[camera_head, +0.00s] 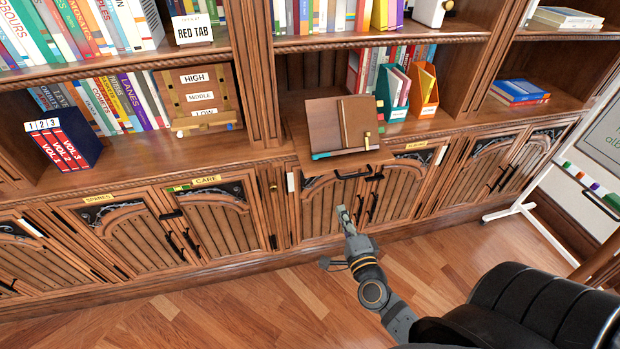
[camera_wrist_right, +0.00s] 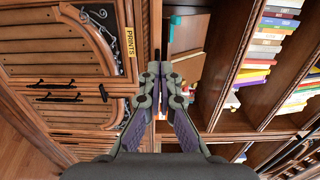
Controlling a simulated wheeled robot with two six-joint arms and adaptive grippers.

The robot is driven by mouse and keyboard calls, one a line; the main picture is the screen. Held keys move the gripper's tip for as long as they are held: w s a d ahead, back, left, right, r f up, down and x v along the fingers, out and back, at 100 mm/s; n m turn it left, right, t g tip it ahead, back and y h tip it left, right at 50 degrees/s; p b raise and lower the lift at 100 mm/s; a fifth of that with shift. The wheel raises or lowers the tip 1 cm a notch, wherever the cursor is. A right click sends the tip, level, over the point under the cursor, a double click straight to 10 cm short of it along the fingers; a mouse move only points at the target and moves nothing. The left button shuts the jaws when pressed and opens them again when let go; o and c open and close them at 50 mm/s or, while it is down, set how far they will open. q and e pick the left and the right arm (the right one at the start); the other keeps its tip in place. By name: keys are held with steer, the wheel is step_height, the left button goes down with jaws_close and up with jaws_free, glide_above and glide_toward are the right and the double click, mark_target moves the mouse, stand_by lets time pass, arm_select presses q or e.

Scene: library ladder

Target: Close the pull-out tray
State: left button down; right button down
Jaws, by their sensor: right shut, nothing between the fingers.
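The pull-out tray (camera_head: 375,158) is a wooden board that sticks out from the cabinet front, just above the lower doors. A brown book stand (camera_head: 340,124) with a teal strip along its lower edge sits on it. My right gripper (camera_head: 342,210) is shut and empty, in front of the lower doors and below the tray's front edge in the head view. In the wrist view the shut fingers (camera_wrist_right: 164,68) point toward a wooden board with a teal piece. I cannot tell whether they touch it. My left gripper is not in view.
Lower cabinet doors (camera_head: 210,220) with dark handles line the front. A teal file holder (camera_head: 393,92) and an orange one (camera_head: 424,90) stand on the shelf right of the tray. A whiteboard stand (camera_head: 530,205) is at the right. Wooden floor (camera_head: 230,310) is clear at the front.

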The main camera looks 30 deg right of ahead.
mark_target(325, 172)
steer(key=p+x, duration=0.1)
steer(key=x, duration=1.3)
steer(key=shift+p, duration=0.4)
